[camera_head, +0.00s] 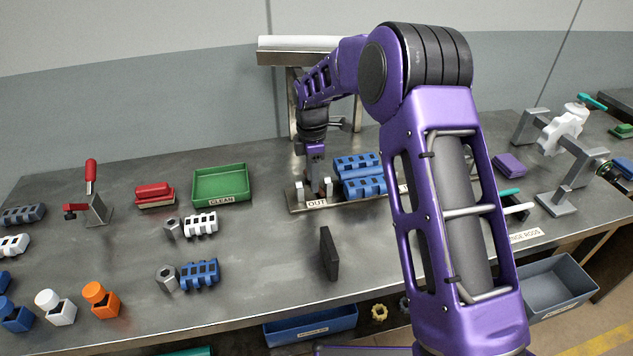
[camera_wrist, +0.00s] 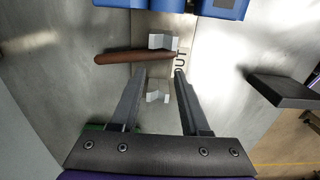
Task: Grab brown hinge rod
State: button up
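The brown hinge rod (camera_wrist: 128,57) lies roughly crosswise in the wrist view, its right end at a small white bracket (camera_wrist: 162,42) on the metal plate labelled OUT. My gripper (camera_wrist: 160,71) is open and empty. Its two dark fingers point toward the rod, with the left fingertip just short of it; whether they touch cannot be told. In the head view my gripper (camera_head: 315,172) hangs down over the left end of the OUT plate (camera_head: 345,205), and the rod is mostly hidden there.
Blue hinge blocks (camera_head: 362,175) stand right beside the gripper on the plate; their edge shows in the wrist view (camera_wrist: 215,8). A black upright block (camera_head: 329,254) stands in front. A green CLEAN tray (camera_head: 221,184) is to the left. The table between is clear.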

jog(key=o, duration=0.5)
jog(key=shift+c, duration=0.2)
jog(key=shift+a, duration=0.1)
jog(key=shift+r, duration=0.15)
